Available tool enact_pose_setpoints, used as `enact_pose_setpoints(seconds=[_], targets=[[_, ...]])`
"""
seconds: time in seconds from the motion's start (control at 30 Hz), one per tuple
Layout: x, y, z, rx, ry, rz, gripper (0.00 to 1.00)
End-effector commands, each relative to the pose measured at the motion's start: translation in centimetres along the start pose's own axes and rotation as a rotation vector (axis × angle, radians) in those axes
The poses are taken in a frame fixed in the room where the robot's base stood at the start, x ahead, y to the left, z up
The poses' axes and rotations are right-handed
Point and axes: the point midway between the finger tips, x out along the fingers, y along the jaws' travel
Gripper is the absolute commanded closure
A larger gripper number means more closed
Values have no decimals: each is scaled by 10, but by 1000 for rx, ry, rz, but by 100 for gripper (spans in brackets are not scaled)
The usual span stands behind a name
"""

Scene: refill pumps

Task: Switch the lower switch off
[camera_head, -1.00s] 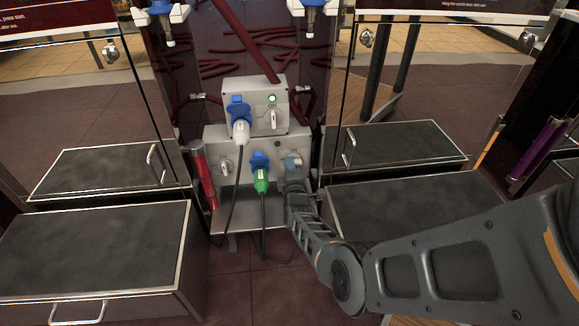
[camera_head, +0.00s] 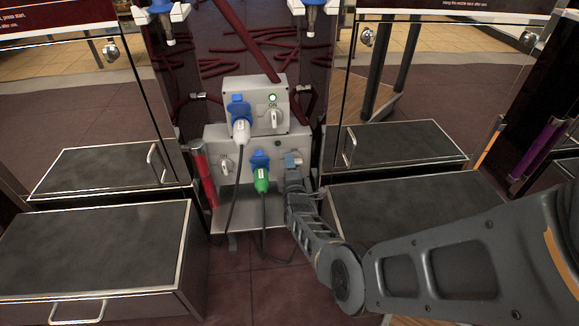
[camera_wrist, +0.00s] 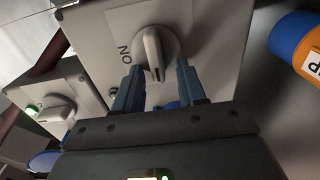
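The lower box (camera_head: 213,143) is grey and carries a blue socket with a green plug (camera_head: 261,178), a rotary switch on its left and one on its right. In the head view my gripper (camera_head: 293,162) is at the right-hand switch and mostly hides it. In the wrist view this switch (camera_wrist: 153,48) is a pale knob on a round base, with the letters "ON" beside it. My gripper (camera_wrist: 158,88) is open, its two blue-grey fingers spread on either side of the knob's lower end. I cannot tell whether they touch it.
The upper box (camera_head: 254,112) has a white plug (camera_head: 240,131), a switch (camera_head: 273,119) and a lit green lamp (camera_head: 272,98). A red cylinder (camera_head: 203,178) stands left of the boxes. Dark-topped cabinets (camera_head: 95,245) flank them. Black cables hang below the plugs.

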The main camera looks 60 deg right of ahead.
Motion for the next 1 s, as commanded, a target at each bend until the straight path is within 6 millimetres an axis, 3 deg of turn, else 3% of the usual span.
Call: enact_pose_setpoints(seconds=[0.27,0.7,1.0], targets=[[-3,1,0,1,0,0,60],[-65,3,-1,-1,3,-1,60],[-78,0,0,1,-1,1,60]])
